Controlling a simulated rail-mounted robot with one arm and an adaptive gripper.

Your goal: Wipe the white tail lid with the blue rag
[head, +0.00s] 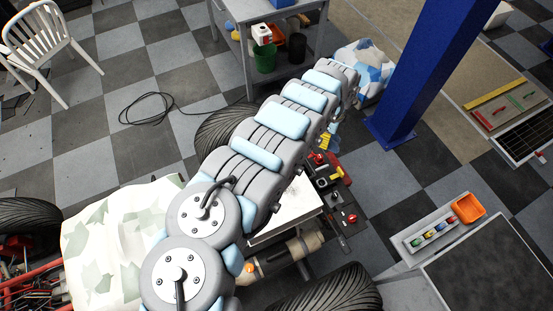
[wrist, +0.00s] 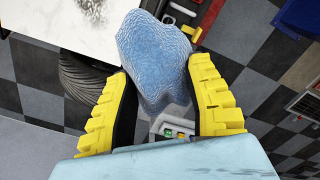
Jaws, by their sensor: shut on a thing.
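The blue rag (wrist: 155,55) is bunched between the two yellow fingers of my gripper (wrist: 163,68) in the wrist view. My gripper is shut on it. The white tail lid (wrist: 50,20) is at the upper left of the wrist view, and the rag overlaps its right edge in the picture. I cannot tell whether the rag touches the lid. In the head view, part of the white lid (head: 298,205) shows below my arm, which covers the rest. The rag is not clearly visible there. Only a little yellow of my gripper (head: 327,142) shows beside the arm.
Tyres (head: 335,290) stand around the quad. A red and black part (head: 340,190) lies right of the lid. A blue post (head: 425,70) rises to the right. A grey bench with an orange bin (head: 467,208) is at lower right. A grey cart (head: 240,50) stands behind.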

